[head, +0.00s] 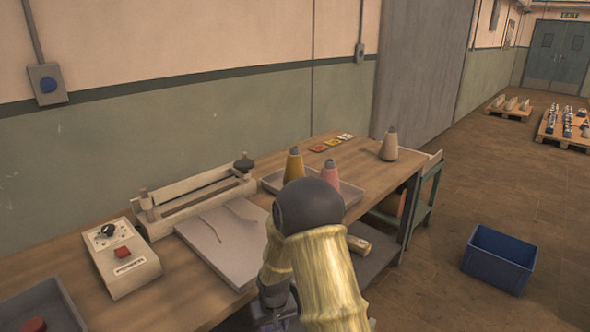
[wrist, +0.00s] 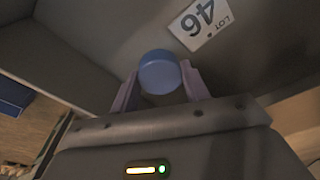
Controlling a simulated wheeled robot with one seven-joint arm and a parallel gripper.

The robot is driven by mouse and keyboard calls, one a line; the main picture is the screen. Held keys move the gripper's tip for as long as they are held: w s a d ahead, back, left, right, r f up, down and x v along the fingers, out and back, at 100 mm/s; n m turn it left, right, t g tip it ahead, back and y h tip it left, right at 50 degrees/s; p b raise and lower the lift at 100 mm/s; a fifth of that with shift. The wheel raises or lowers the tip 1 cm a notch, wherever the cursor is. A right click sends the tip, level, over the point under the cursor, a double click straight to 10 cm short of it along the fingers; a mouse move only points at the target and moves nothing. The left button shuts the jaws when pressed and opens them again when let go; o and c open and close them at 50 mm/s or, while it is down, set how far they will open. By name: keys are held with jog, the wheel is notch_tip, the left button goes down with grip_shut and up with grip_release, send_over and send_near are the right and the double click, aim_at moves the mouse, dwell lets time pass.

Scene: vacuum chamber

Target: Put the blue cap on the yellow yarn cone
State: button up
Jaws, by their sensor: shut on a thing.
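The yellow yarn cone (head: 294,166) stands upright in a shallow grey tray (head: 350,193) on the bench, with a grey tip showing at its top. A pink cone (head: 330,174) stands to its right in the same tray. In the wrist view the blue cap (wrist: 159,74) sits between the pale fingers of my gripper (wrist: 160,80), which is shut on it. In the head view my arm hides the cap and the fingers. The yellow cone does not show in the wrist view.
A cream cone (head: 389,146) stands at the bench's far end. A sealer (head: 195,196), a control box (head: 119,258) and several coloured cards (head: 331,142) are on the bench. A "LOT 46" label (wrist: 200,22) lies on a grey surface beyond the cap. A blue crate (head: 499,258) is on the floor.

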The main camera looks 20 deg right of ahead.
dwell(0.4)
notch_tip(320, 180, up, 18)
jog(key=s+p, duration=0.2)
jog(key=p, duration=2.6)
jog(key=shift+s+r, duration=0.25)
jog(key=shift+w, duration=0.1)
jog(key=shift+d, duration=0.1)
